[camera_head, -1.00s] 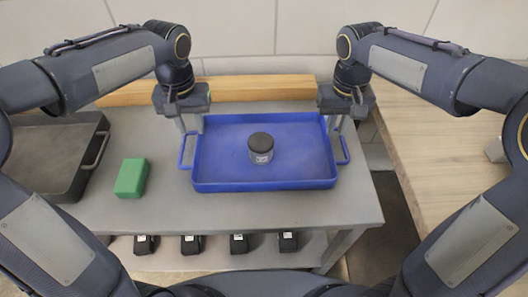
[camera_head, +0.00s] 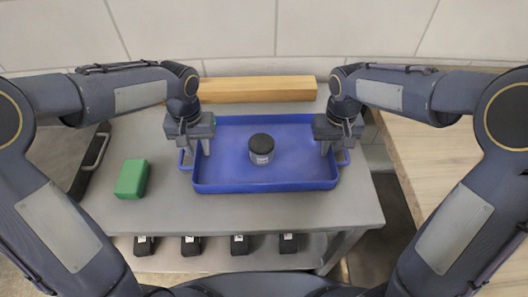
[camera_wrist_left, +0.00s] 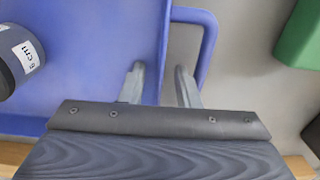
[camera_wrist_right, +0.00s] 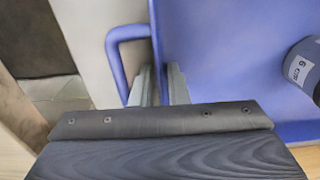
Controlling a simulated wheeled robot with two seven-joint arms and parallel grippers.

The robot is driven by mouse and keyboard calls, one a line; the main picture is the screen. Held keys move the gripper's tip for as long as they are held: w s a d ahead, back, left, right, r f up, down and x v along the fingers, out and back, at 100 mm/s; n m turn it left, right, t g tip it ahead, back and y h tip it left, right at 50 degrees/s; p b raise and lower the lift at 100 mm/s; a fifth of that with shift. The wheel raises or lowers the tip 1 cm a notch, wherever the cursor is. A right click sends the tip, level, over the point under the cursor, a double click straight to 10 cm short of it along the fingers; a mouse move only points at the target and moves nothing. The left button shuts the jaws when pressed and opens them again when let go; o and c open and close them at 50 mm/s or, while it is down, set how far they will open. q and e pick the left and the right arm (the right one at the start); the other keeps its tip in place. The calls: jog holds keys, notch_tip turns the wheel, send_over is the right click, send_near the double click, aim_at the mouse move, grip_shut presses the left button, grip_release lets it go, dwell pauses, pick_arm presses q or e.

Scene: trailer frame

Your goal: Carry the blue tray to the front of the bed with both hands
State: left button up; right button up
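The blue tray (camera_head: 265,187) lies on the grey bench top with a black-lidded container (camera_head: 261,148) in it. My left gripper (camera_head: 196,150) is lowered at its left side. In the left wrist view, the fingers (camera_wrist_left: 162,82) are apart and straddle the tray's side wall, with one inside the tray and one between wall and handle (camera_wrist_left: 208,45). My right gripper (camera_head: 334,150) is lowered at the right side. In the right wrist view, its fingers (camera_wrist_right: 158,84) stand close on either side of the wall, beside the right handle (camera_wrist_right: 112,60); whether they press on it is unclear.
A wooden beam (camera_head: 258,89) runs behind the blue tray. Several black items (camera_head: 239,244) sit on the lower shelf. A wooden surface (camera_head: 425,160) is on the right.

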pick_arm(q)
jog(key=shift+c, duration=0.3)
pick_arm(e)
jog(key=shift+c, duration=0.3)
pick_arm(q)
jog(key=shift+c, duration=1.3)
pick_arm(e)
grip_shut()
pick_arm(q)
grip_shut()
jog(key=shift+r, duration=0.2)
pick_arm(e)
jog(key=shift+r, duration=0.2)
